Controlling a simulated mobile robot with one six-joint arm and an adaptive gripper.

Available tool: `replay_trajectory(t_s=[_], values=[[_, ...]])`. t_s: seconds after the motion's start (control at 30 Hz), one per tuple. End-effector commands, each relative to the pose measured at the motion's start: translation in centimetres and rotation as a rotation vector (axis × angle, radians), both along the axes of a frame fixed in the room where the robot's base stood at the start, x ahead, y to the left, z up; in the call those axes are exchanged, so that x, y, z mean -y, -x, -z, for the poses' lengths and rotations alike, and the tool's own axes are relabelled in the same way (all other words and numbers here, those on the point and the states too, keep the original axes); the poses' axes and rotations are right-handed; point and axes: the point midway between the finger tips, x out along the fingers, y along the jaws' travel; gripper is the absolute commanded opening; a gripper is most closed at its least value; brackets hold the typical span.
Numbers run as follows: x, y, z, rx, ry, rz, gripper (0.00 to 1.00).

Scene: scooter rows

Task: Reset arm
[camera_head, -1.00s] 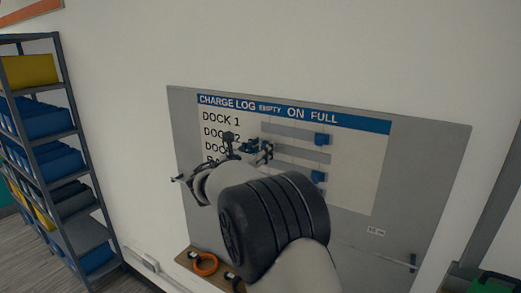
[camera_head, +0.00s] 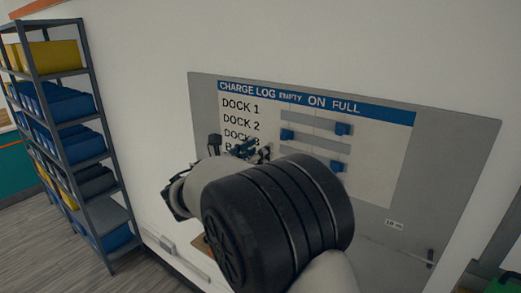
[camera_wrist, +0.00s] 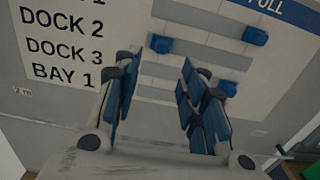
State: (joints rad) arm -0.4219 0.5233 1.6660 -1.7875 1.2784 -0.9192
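My gripper (camera_head: 243,150) is in front of the lower left part of the charge log board (camera_head: 400,140) in the head view, partly hidden by my arm. In the wrist view my gripper (camera_wrist: 156,80) has its blue-padded fingers apart, with nothing between them. The board lists DOCK 1, DOCK 2, DOCK 3 and a bay row, with grey tracks. Blue sliders show on the tracks: one at upper right (camera_head: 342,129), one at left (camera_head: 287,134) and one lower right (camera_head: 337,166). The lower rows are hidden by my arm in the head view.
A grey shelf rack (camera_head: 75,70) with blue and yellow bins stands at the left. A small wooden ledge (camera_head: 202,245) shows below the board, mostly behind my arm. Open floor (camera_head: 50,240) lies at lower left. A green object (camera_head: 503,284) is at lower right.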

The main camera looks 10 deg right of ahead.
Motion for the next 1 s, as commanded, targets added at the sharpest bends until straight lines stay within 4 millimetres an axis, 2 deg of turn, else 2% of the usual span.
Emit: replay_trajectory(t_s=[0.23, 0.37, 0.47, 0.5, 0.57, 0.6, 0.67, 0.7, 0.77, 0.83, 0.9, 1.0], values=[[0.6, 0.4, 0.2, 0.004, -0.021, 0.012, 0.38], [3.9, 3.2, 1.6, 0.028, -0.164, 0.091, 0.38], [7.8, 8.0, 4.2, 0.078, -0.384, 0.211, 0.38], [9.3, 10.3, 5.6, 0.106, -0.487, 0.27, 0.38], [11.0, 14.1, 7.9, 0.155, -0.649, 0.363, 0.38], [11.8, 16.6, 9.6, 0.192, -0.756, 0.427, 0.38], [12.6, 20.3, 12.0, 0.252, -0.915, 0.523, 0.38], [12.7, 22.8, 13.7, 0.296, -1.021, 0.588, 0.38], [12.6, 26.3, 16.3, 0.366, -1.175, 0.687, 0.38], [11.8, 30.1, 19.4, 0.453, -1.354, 0.806, 0.38], [10.5, 33.4, 22.3, 0.545, -1.529, 0.926, 0.38], [8.2, 37.2, 26.0, 0.671, -1.756, 1.092, 0.38]])
